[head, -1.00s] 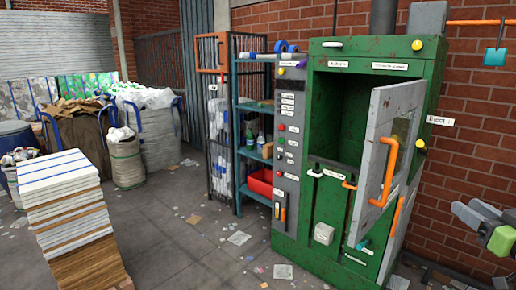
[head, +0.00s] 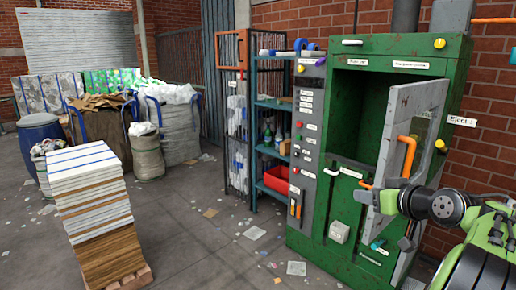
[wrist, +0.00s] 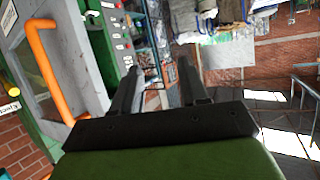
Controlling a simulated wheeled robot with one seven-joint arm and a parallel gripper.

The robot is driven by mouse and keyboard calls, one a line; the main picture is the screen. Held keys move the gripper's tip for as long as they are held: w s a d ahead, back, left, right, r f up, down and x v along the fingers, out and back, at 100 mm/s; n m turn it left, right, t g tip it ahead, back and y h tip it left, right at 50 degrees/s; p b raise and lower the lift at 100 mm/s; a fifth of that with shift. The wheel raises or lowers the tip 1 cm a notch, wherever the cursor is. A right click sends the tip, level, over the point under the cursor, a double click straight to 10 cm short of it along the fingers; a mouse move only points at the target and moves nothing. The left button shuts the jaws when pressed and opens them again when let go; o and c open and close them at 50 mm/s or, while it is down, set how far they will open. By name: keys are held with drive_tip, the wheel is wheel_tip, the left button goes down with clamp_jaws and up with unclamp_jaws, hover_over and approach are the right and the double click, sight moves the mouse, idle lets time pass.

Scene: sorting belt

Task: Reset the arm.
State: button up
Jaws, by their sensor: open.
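My gripper shows in the wrist view (wrist: 159,68) with its two dark fingers apart and nothing between them. In the head view my green and grey arm reaches in from the right edge, and its front end is in front of the open grey door (head: 432,100) of the green machine (head: 338,115). The door's orange handle (head: 407,155) is just above my arm's end; in the wrist view the orange handle (wrist: 48,70) is left of the fingers. I cannot tell whether anything touches.
The machine's chamber (head: 358,110) looks empty. A shelf with a red bin (head: 277,179) stands left of the machine. A stack of flat sheets (head: 92,200) stands at the left front, with sacks (head: 145,155) behind. The floor between has scattered scraps but is otherwise open.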

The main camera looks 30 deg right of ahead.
drive_tip(key=w+a+f+n+g+y, duration=0.1)
drive_tip(key=w+a, duration=0.2)
drive_tip(key=a, duration=0.4)
drive_tip(key=w+a+n+g+y, duration=0.1)
drive_tip(key=w+a, duration=0.3)
drive_tip(key=a, duration=0.3)
drive_tip(key=s+a+f+g, duration=0.2)
drive_tip(key=a+f, duration=0.1)
drive_tip(key=a, duration=1.1)
drive_tip(key=s+a+f+g, duration=0.1)
drive_tip(key=s+a+f, duration=0.1)
drive_tip(key=s, duration=0.3)
drive_tip(key=s+a+f+g, duration=0.1)
drive_tip(key=s+a+f, duration=0.2)
drive_tip(key=s+a, duration=0.2)
drive_tip(key=s+a+f+n+g+y, duration=0.1)
drive_tip(key=s+a+f, duration=0.1)
drive_tip(key=s+a, duration=0.2)
drive_tip(key=s, duration=0.3)
drive_tip(key=shift+f, duration=0.35)
